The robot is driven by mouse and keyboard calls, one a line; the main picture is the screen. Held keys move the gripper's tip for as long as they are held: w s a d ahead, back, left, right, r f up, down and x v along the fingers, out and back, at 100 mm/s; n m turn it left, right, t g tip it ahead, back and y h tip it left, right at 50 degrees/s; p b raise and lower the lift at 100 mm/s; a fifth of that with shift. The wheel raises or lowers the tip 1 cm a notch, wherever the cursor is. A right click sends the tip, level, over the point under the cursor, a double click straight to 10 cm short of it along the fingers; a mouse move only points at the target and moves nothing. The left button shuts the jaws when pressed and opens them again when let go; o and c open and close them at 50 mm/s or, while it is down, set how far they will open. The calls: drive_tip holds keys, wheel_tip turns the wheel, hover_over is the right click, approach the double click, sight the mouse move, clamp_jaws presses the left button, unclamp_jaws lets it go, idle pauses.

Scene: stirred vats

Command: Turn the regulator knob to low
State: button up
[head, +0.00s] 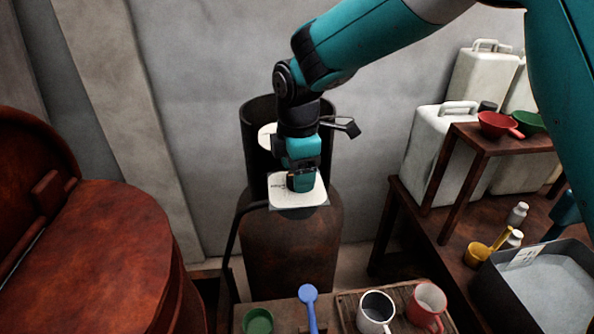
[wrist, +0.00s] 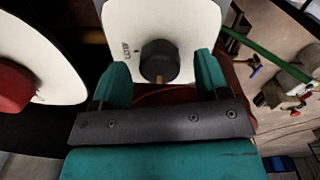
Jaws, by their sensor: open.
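The regulator knob (wrist: 158,58) is a round black knob on a white plate (wrist: 133,18) in the wrist view. An orange-brown mark shows on its lower side, and small lettering, too small to read, is on the plate to its left. In the head view the white plate (head: 312,199) sits over a brown cylinder (head: 290,250), and my arm hides the knob. My gripper (head: 302,184) is over the plate. In the wrist view its teal fingers (wrist: 160,64) are open, one on each side of the knob, with visible gaps; I cannot tell the depth.
A red-brown vat (head: 90,260) stands at left. A low bench in front holds a blue ladle (head: 309,300), a green cup (head: 258,321), a white mug (head: 375,312) and a red mug (head: 427,303). A white disc (wrist: 62,70) with a red centre is left in the wrist view.

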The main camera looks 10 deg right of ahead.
drive_tip(key=shift+f, duration=0.75)
drive_tip(key=c, duration=0.9)
